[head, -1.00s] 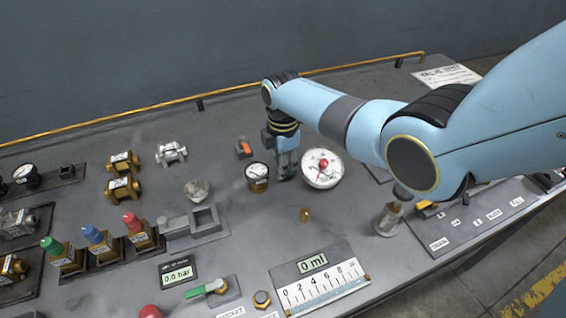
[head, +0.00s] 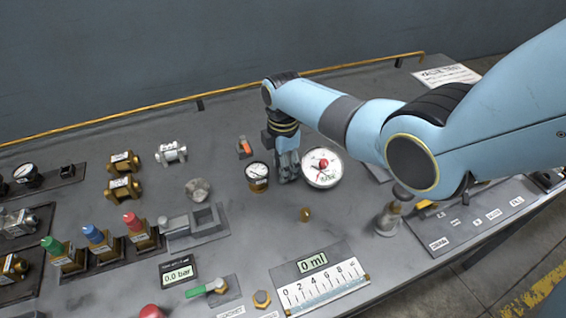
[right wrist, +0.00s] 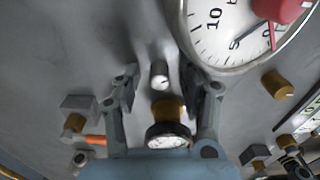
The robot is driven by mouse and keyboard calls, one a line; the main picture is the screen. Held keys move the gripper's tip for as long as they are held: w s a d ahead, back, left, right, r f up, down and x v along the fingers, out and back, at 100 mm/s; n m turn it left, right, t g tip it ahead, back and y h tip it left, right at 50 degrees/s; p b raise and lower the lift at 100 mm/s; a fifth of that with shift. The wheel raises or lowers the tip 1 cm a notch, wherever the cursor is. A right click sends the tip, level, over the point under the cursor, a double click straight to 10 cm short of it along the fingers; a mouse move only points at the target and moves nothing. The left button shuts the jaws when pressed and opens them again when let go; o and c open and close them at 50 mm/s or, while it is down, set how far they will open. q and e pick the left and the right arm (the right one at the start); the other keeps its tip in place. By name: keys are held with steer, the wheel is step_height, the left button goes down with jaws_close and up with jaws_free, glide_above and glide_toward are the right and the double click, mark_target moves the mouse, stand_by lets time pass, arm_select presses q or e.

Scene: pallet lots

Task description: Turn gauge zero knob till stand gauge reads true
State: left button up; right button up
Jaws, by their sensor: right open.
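The large white dial gauge (head: 322,172) with a red hub stands just right of my right gripper (head: 288,179). In the right wrist view the dial (right wrist: 215,45) is partly cut off, with its red hub and needle at the upper right. A small silver knob (right wrist: 159,74) lies between my open right fingers (right wrist: 166,88), apparently not touching either. A small black-rimmed gauge with a brass body (head: 257,172) stands left of the gripper in the head view. In the wrist view that gauge (right wrist: 168,137) sits between the finger bases. My left gripper is out of view.
A brass peg (head: 305,214) stands in front of the large gauge. An orange-handled valve (head: 244,148) is behind the small gauge. A 0 ml display with a scale (head: 322,285) and a 0.0 bar display (head: 178,271) are nearer the front. Coloured-cap valves (head: 97,240) stand left.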

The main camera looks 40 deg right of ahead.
step_height(320, 180, up, 12)
stand_by(0.5)
steer(key=shift+f, duration=0.1)
